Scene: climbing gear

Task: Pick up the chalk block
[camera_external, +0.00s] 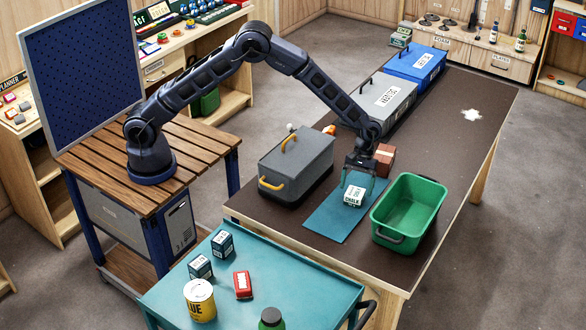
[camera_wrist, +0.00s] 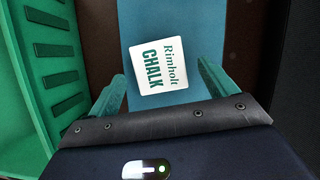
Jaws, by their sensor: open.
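The chalk block (camera_external: 353,197) is a white cube with green lettering, lying on a blue mat (camera_external: 325,226) on the dark table. In the wrist view the chalk block (camera_wrist: 160,66) shows its labelled top, turned slightly, just beyond and between my fingertips. My gripper (camera_external: 359,179) points down above the chalk block, with its teal fingers apart. In the wrist view my gripper (camera_wrist: 162,88) is open and empty, one finger on each side of the mat's width. I cannot tell the exact height of the fingertips over the block.
A green open bin (camera_external: 409,205) stands right of the mat, close by. A grey toolbox (camera_external: 297,168) with yellow handles stands to its left. A reddish-brown box (camera_external: 384,159) sits behind my gripper. A grey case (camera_external: 388,101) and a blue case (camera_external: 416,63) stand farther back.

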